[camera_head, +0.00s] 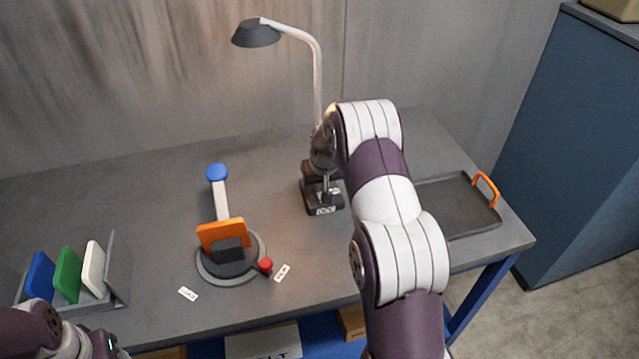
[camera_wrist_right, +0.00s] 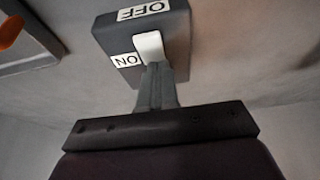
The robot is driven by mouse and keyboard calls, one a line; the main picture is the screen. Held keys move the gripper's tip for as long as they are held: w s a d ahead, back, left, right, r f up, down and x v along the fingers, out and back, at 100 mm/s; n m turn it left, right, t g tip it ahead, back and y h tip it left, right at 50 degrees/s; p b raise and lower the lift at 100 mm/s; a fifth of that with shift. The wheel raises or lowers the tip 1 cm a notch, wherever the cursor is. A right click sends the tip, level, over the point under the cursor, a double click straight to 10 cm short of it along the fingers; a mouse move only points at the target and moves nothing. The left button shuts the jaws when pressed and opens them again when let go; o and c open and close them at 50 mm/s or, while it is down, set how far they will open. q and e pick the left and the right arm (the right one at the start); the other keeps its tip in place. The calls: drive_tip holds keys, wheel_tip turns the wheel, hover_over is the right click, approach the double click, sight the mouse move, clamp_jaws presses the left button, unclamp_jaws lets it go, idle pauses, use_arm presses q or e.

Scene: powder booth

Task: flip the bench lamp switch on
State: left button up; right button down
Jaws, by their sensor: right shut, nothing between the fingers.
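The bench lamp (camera_head: 318,70) has a dark shade and a pale curved post. Its dark base box (camera_head: 324,208) stands on the bench. In the right wrist view the switch box (camera_wrist_right: 178,35) carries an OFF label (camera_wrist_right: 145,10) and an ON label (camera_wrist_right: 127,60). A white switch lever (camera_wrist_right: 150,46) lies between the labels. My right gripper (camera_wrist_right: 156,72) is shut and empty, its fingertips at the lever's lower end; I cannot tell if they touch. In the head view my right gripper (camera_head: 325,186) is just above the base box.
A round fixture (camera_head: 232,280) with an orange plate, a blue-knobbed handle and a red knob stands left of the lamp. A rack (camera_head: 117,270) of coloured plates is at the left. A dark tray (camera_head: 455,205) with an orange handle lies right, partly behind my right arm.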

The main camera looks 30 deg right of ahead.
drive_tip(key=shift+s+f, duration=0.15)
drive_tip(key=shift+s, duration=0.1)
drive_tip(key=shift+s+a, duration=0.2)
drive_tip(key=shift+s, duration=0.4)
